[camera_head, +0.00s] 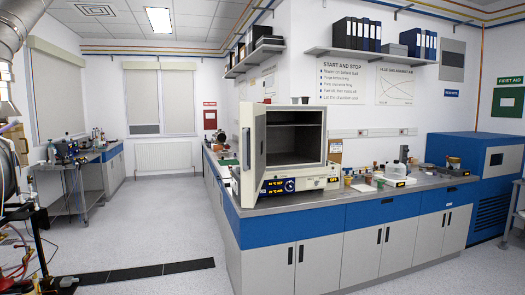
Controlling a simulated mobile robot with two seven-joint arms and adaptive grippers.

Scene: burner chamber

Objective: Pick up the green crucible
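Several small crucible-like cups stand on the grey countertop (335,197) to the right of the open furnace. A small greenish cup (380,184) is among them, and it may be the green crucible; it is too small to be sure. A brown cup (347,181) and another reddish-brown cup (368,178) stand to its left. Neither of my grippers shows in the head view.
The box furnace (290,184) stands on the counter corner with its door (247,160) swung open to the left. A clear container (396,171) stands right of the cups. Open floor (160,235) lies left of the blue-and-grey cabinets (350,250). A cart (75,190) stands far left.

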